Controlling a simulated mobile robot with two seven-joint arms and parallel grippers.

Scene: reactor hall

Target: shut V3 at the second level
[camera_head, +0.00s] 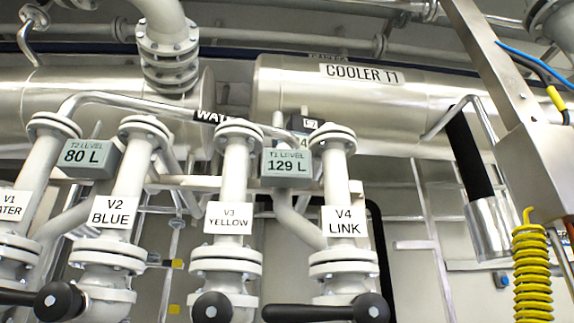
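Valve V3 (225,262) stands in the middle of the row, with a white label (228,217) reading "V3 YELLOW". Its black handle (211,308) shows as a round end with a pale centre at the bottom edge; the lever's direction cannot be told. A display (287,163) right of V3's pipe reads "T1 LEVEL 129 L". Another display (90,158) at the left reads "T2 LEVEL 80 L". Neither of my grippers is in view.
V2 (110,213) "BLUE" and V4 (344,221) "LINK" flank V3; black levers at both point left. V1 (10,205) is cut off at left. Cooler T1 (361,74) lies behind. A yellow coil (533,270) and metal bracket are at right.

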